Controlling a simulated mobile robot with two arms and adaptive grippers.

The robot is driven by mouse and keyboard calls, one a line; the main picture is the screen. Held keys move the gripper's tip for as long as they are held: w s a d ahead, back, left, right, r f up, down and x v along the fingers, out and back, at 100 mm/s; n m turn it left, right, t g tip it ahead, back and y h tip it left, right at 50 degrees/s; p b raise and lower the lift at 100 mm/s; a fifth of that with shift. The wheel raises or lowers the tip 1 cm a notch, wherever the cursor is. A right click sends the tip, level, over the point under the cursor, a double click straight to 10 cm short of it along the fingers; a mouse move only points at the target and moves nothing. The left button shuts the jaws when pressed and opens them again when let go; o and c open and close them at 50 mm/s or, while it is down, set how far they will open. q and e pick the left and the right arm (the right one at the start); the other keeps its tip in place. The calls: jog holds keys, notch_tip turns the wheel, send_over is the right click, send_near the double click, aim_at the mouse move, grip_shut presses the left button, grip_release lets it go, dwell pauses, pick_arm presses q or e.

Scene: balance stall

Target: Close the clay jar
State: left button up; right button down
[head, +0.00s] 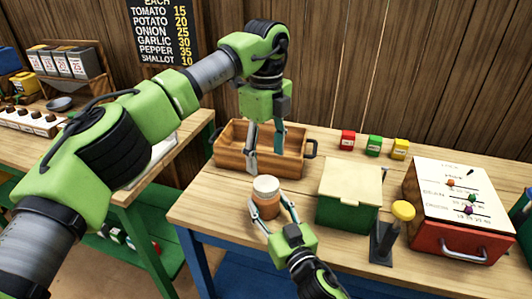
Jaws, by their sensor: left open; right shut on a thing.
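The clay jar (266,204) is a small orange-brown pot near the front edge of the table, with a pale round lid (265,185) on its top. Whether the lid is pressed fully down cannot be told. My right gripper (268,213) comes from below and is shut on the jar's body, its fingers on both sides. My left gripper (265,155) is open and empty above and behind the jar, pointing down in front of the wooden tray, apart from the lid.
The wooden tray (231,158) with dark handles stands behind the jar. A green box (345,212), a yellow-topped stand (403,211) and a red box (440,238) stand to the right. Red, green and yellow blocks (374,145) sit at the back.

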aim_at(266, 183)
pick_arm(q)
jog(key=shift+f, duration=4)
